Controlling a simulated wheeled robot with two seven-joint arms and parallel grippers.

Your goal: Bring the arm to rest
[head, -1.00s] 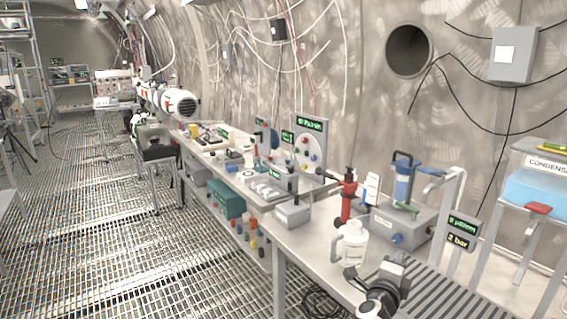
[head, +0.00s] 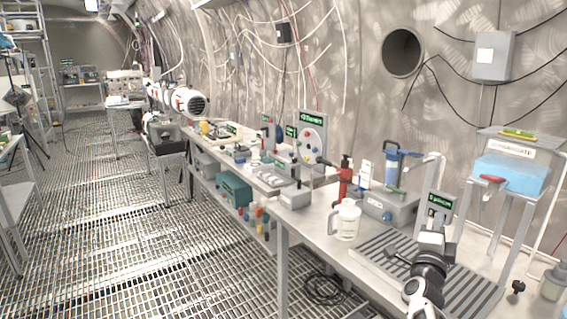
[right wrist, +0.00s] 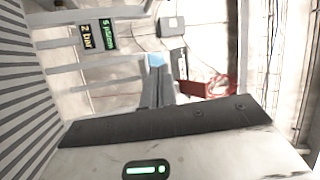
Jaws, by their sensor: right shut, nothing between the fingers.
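My right arm reaches in from the bottom right of the head view. Its right gripper (head: 436,231) is above the grey ribbed drainboard (head: 376,252), in front of the small display. In the right wrist view its two grey fingers (right wrist: 165,80) lie together, shut with nothing between them. A red handle (right wrist: 208,88) shows just right of the fingers, apparently beyond them. My left gripper is in neither view.
A white jug (head: 346,220) stands on the bench left of my right arm. A grey box with a blue filter (head: 391,167) stands behind it. The condensate tank (head: 512,173) with a red handle (head: 493,179) is at the right. Floor grating to the left is mostly clear.

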